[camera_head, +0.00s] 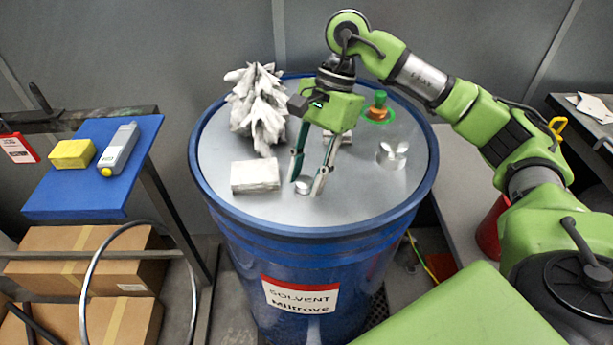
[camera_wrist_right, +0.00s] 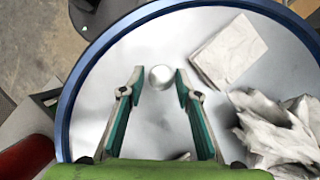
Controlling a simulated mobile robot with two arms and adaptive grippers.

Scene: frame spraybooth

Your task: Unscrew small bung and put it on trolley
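The small bung (camera_head: 304,187) is a round silver cap on the lid of a blue drum (camera_head: 290,232). My right gripper (camera_head: 305,185) points down at it with its fingers apart. In the right wrist view the bung (camera_wrist_right: 160,77) shows between the open fingertips (camera_wrist_right: 159,75), with a small gap on each side. Whether the tips touch the lid, I cannot tell. A stand with a blue top (camera_head: 85,190) and dark frame is at the left; it may be the trolley. My left gripper is not in view.
A winged silver piece (camera_head: 391,156), a green and orange fitting (camera_head: 377,107), a folded white cloth (camera_head: 255,176) and a crumpled cloth (camera_head: 258,108) are on the lid. A yellow sponge (camera_head: 72,154) and grey bottle (camera_head: 120,148) occupy the blue top's rear; its front is clear.

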